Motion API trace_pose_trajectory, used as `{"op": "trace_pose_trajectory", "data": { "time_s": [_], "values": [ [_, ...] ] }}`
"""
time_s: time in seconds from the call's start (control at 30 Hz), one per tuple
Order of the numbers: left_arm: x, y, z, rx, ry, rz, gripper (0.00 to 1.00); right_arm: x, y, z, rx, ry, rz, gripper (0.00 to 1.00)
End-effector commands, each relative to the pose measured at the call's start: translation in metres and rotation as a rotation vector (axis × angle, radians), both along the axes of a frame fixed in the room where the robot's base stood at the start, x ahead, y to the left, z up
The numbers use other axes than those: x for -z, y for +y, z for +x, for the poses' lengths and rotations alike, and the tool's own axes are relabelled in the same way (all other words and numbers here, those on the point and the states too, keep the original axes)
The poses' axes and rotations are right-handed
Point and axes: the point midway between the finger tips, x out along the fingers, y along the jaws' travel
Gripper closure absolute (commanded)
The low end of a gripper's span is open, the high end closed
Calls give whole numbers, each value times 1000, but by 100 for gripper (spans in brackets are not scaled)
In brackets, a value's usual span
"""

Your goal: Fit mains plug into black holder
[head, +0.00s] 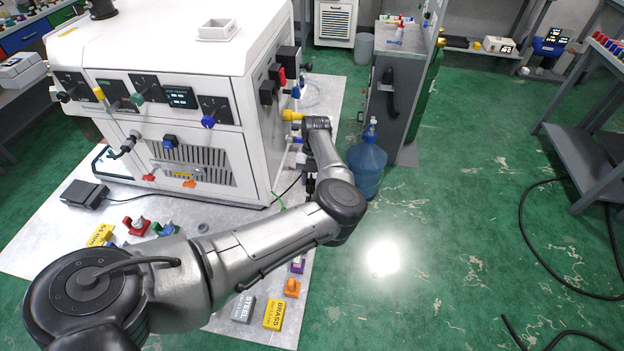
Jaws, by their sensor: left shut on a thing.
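My left arm reaches across to the right side of the white machine (170,60). My left gripper (304,161) is low beside that side panel, small and partly hidden by my own wrist. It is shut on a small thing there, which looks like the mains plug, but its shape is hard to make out. A thin black cord (284,193) rises from the mat toward it. Black fittings (268,92) sit on the side panel above. I cannot tell which one is the black holder, or whether the plug touches it. My right gripper is out of view.
A blue water bottle (367,168) stands close to the right of my forearm, by a grey cabinet (388,95). Yellow (273,315) and grey (243,309) labelled blocks lie on the mat. The green floor to the right is mostly clear, with black hoses (522,235).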

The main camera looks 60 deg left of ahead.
Motion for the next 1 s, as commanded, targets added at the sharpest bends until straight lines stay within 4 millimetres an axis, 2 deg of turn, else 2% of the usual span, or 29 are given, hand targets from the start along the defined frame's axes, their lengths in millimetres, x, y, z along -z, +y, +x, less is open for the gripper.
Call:
{"op": "trace_pose_trajectory", "data": {
  "time_s": [0.1,0.7,1.0],
  "values": [
    [-3,-1,0,-1,-6,-1,97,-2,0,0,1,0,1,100],
    [40,0,0,0,-4,0,97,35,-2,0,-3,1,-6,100],
    [45,0,0,0,-4,0,97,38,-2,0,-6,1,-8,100]
  ]
}}
